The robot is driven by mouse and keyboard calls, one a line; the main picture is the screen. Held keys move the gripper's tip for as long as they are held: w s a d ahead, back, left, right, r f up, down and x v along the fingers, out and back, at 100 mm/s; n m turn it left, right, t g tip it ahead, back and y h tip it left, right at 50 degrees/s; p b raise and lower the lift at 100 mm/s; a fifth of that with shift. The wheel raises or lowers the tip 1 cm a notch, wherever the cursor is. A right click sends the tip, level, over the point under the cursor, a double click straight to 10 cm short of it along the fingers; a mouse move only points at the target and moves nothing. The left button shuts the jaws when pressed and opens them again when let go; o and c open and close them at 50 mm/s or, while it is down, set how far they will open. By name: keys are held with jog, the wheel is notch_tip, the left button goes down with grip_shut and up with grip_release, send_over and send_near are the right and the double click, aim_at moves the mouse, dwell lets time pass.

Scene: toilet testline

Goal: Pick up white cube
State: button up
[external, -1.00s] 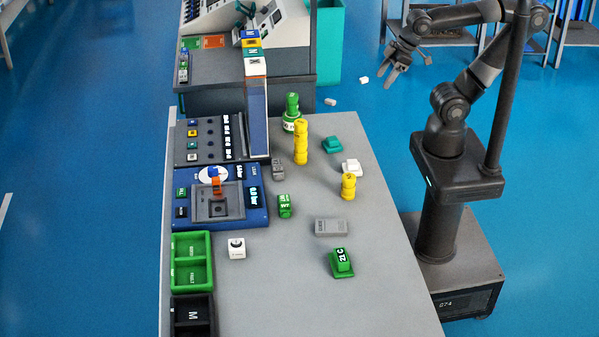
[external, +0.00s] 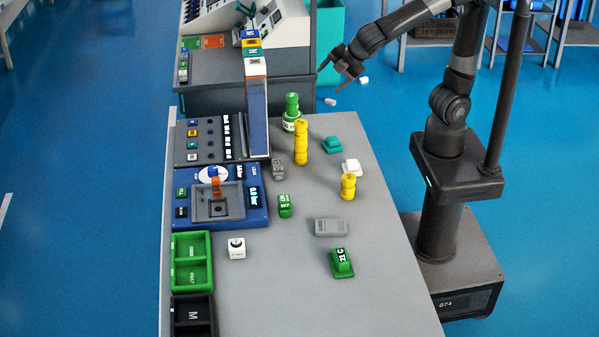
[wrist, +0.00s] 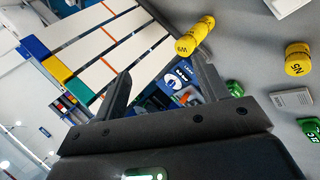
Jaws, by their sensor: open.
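A white cube (external: 237,248) with a dark mark sits on the grey table, to the right of the green bin. A white piece (external: 351,167) lies near the table's right edge, behind the short yellow stack. My gripper (external: 342,75) is open and empty, raised past the table's far right corner and well away from the white cube. In the wrist view my gripper (wrist: 161,85) has its two fingers spread with nothing between them. I cannot make out the white cube for sure in the wrist view.
A tall yellow stack (external: 301,142) and a green stacked piece (external: 292,112) stand near the table's far end. A short yellow stack (external: 348,186), a grey block (external: 330,227) and a green block (external: 342,263) stand to the right. The front middle of the table (external: 280,300) is clear.

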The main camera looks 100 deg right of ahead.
jog(key=w+a+f+n+t+h, duration=0.1)
jog(key=w+a+f+n, duration=0.1)
jog(key=w+a+n, duration=0.3)
jog(key=w+a+f+n+t, duration=0.1)
jog(key=w+a+n, duration=0.1)
jog(key=w, duration=0.5)
jog(key=n+t+y, duration=0.5)
jog(key=n+t, duration=0.1)
jog(key=n, duration=1.3)
send_near(240, 243)
jog(key=shift+w+d+r, duration=0.4)
jog(key=shift+w+d, duration=0.1)
jog(key=shift+d, duration=0.2)
jog(key=shift+w+a+f+y, duration=0.1)
jog(key=shift+w+f+y, duration=0.15)
jog(key=shift+f+y, duration=0.05)
jog(key=x, duration=0.5)
jog(key=shift+w+f, duration=0.8)
jog(key=shift+w, duration=0.25)
jog(key=shift+w+f, duration=0.8)
jog(key=shift+w, duration=0.3)
